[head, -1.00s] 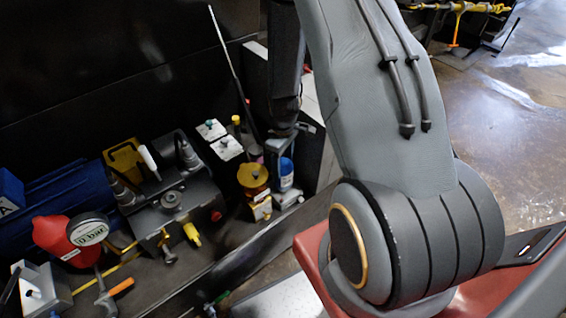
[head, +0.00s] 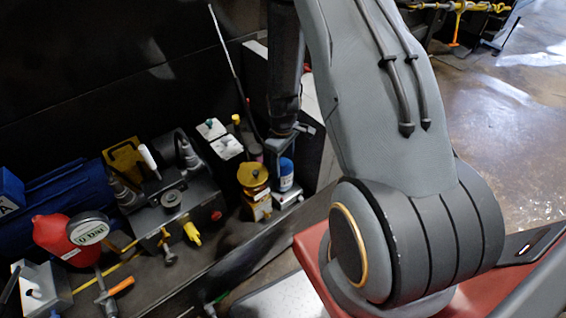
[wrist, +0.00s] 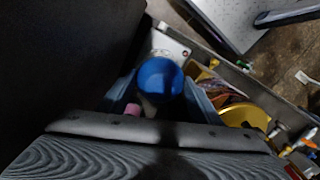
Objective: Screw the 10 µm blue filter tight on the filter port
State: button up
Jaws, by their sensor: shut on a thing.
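The blue filter (head: 286,176) with a pale label band stands upright above a grey block (head: 288,200), which looks like the filter port. I cannot tell how tightly it is seated. My gripper (head: 281,146) comes down on it from above and is shut around its upper part. In the wrist view the filter's round blue top (wrist: 160,77) lies between the two grey-blue fingers of my gripper (wrist: 157,92). The thread and the joint beneath the filter are hidden.
A yellow-capped filter unit (head: 253,178) stands close left of the blue filter, and its yellow top (wrist: 245,115) shows in the wrist view. White-topped boxes (head: 226,146) stand behind it. A grey pump block (head: 172,200), a gauge (head: 88,232) and a red container (head: 50,235) are further left.

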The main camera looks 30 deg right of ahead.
jog(key=m, duration=0.4)
jog(key=shift+m, duration=0.3)
jog(key=m, duration=0.5)
jog(key=shift+p, duration=0.35)
jog(key=shift+m, duration=0.3)
jog(key=m, duration=0.4)
jog(key=shift+m, duration=0.4)
jog(key=m, duration=0.5)
jog(key=shift+w+a, duration=0.1)
